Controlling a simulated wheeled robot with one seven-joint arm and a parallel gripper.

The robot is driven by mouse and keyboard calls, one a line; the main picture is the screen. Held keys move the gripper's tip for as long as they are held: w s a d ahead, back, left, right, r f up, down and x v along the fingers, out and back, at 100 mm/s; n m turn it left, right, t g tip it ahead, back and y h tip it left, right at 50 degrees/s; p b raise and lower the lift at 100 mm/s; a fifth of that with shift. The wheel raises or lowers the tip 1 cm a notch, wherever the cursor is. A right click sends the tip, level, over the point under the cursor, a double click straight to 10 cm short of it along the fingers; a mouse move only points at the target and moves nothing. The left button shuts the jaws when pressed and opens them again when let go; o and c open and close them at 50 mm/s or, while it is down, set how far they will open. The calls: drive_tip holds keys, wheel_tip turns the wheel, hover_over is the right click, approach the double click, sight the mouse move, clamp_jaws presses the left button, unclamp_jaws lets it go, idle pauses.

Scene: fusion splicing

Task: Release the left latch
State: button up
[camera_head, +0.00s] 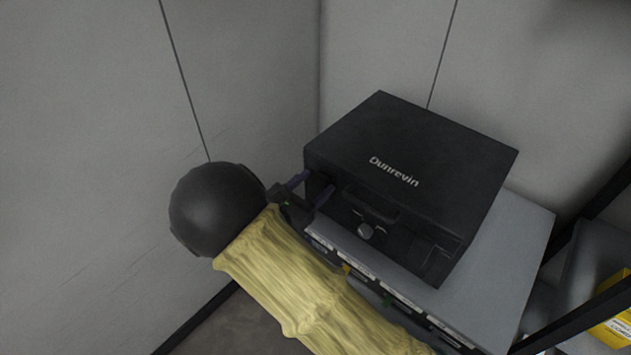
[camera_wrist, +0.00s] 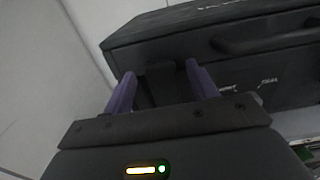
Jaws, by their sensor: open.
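A black case (camera_head: 410,165) marked "Dunrevin" sits closed on a grey surface, and its front also fills the upper part of the wrist view (camera_wrist: 220,35). My gripper (camera_head: 312,187) is at the left end of the case's front. Its two purple fingers are spread apart with a gap between them in the wrist view (camera_wrist: 157,82). The left latch (camera_wrist: 158,72) appears as a dark raised piece on the case front, between the fingertips. I cannot tell whether the fingers touch it. In the head view the latch is hidden or too dark to make out.
The case stands on a grey cabinet top (camera_head: 520,235). Pale walls (camera_head: 90,120) close in at the left and back. A yellow box (camera_head: 612,320) lies at the lower right.

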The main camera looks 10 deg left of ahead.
drive_tip(key=shift+w+d, duration=0.25)
drive_tip(key=shift+w, duration=0.15)
drive_tip(key=shift+c, duration=0.5)
clamp_jaws()
